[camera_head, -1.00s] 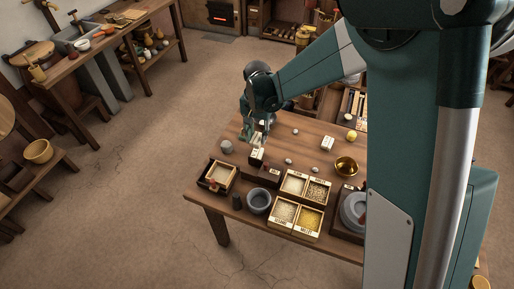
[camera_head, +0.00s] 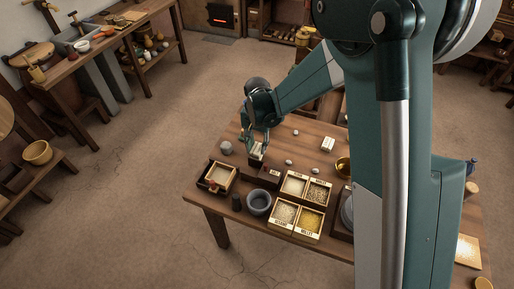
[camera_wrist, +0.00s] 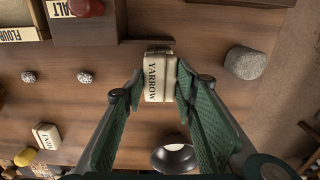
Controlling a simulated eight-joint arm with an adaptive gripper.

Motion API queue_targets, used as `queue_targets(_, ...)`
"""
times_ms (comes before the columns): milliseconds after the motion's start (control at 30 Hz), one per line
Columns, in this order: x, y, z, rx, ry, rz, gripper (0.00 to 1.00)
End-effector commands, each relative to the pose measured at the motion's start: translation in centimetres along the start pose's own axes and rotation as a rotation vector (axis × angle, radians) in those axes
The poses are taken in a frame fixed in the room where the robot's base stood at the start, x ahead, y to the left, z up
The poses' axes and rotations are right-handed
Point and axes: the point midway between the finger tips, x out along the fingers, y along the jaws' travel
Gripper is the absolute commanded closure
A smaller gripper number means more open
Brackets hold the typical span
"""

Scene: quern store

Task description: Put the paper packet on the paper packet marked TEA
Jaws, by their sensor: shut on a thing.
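My gripper (camera_wrist: 155,90) is shut on a cream paper packet marked YARROW (camera_wrist: 158,78), with a finger on each side of it. In the head view my gripper (camera_head: 258,146) is over the far left part of the table, and the packet (camera_head: 256,160) shows pale below the fingers. I cannot tell whether its bottom touches the table. Another pale packet (camera_wrist: 46,136) lies at the lower left of the wrist view, its lettering turned and too small to read surely. It appears to be the white packet (camera_head: 327,144) right of my gripper in the head view.
A salt box with a red knob (camera_wrist: 85,8) and a flour box (camera_wrist: 20,35) are near the packet. A grey stone cylinder (camera_wrist: 245,62) stands to its right, a dark bowl (camera_wrist: 174,158) below. Two small pebbles (camera_wrist: 85,77) (camera_wrist: 29,76) lie on otherwise bare wood between the packets.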

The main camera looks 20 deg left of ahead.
Motion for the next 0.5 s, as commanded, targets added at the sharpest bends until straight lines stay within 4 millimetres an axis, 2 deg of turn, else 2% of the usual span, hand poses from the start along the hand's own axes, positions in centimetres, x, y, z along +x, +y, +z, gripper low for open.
queue_targets(500, 0.83, 0.0, 0.0, 0.0, 0.0, 0.0, 0.82)
